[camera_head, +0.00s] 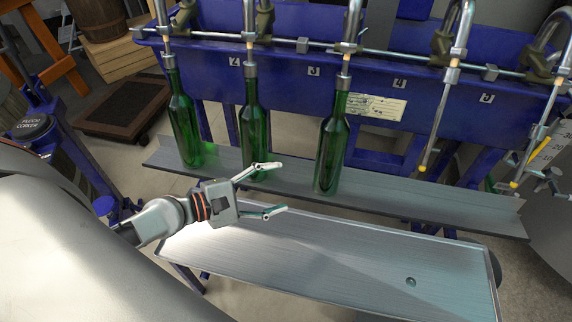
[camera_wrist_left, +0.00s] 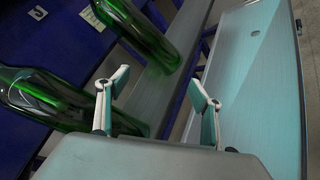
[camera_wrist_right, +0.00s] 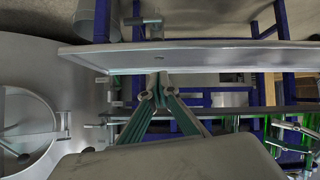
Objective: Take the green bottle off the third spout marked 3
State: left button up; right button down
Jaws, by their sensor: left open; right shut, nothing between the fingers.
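The green bottle under the spout marked 3 (camera_head: 331,150) hangs upright, neck up at the third spout (camera_head: 346,66), its base at the grey ledge. The label 3 (camera_head: 314,71) is on the blue panel. In the left wrist view this bottle appears to be the upper one (camera_wrist_left: 142,35). My left gripper (camera_head: 282,187) is open and empty, in front and left of the bottle's lower part, fingers pointing towards its side and not touching it. It also shows in the left wrist view (camera_wrist_left: 159,80). My right gripper (camera_wrist_right: 158,85) is shut and empty, seen only in its wrist view.
Two more green bottles are at the first (camera_head: 184,125) and second (camera_head: 253,130) spouts; the second is close behind my left gripper. Spouts four (camera_head: 443,110) and five (camera_head: 530,150) are empty. A grey ledge (camera_head: 430,205) and an empty metal tray (camera_head: 350,262) lie below.

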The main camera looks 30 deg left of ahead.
aim_at(318, 155)
pick_arm(q)
jog(key=w+d+r+n+h, duration=0.1)
jog(key=w+r+n, duration=0.1)
jog(key=n, duration=0.1)
jog(key=w+d+r+n, duration=0.1)
jog(key=w+r+n, duration=0.1)
jog(key=n, duration=0.1)
jog(key=w+d+r+n+h, duration=0.1)
jog(key=w+r+n, duration=0.1)
jog(key=n, duration=0.2)
jog(key=shift+w+h, duration=0.3)
jog(key=shift+w, duration=0.1)
jog(key=shift+p+x, duration=0.6)
jog(key=shift+x, duration=0.95)
jog(key=shift+p+x, duration=0.35)
jog(key=shift+x, duration=0.85)
jog(key=shift+f, duration=0.15)
jog(key=shift+x, duration=0.85)
jog(key=shift+p+x, duration=0.4)
jog(key=shift+x, duration=0.4)
pick_arm(e)
jog(key=shift+w+d+r, duration=0.1)
jog(key=shift+d+r, duration=0.05)
jog(key=shift+d, duration=0.3)
jog(key=shift+w+d+r, duration=0.1)
jog(key=shift+d, duration=0.35)
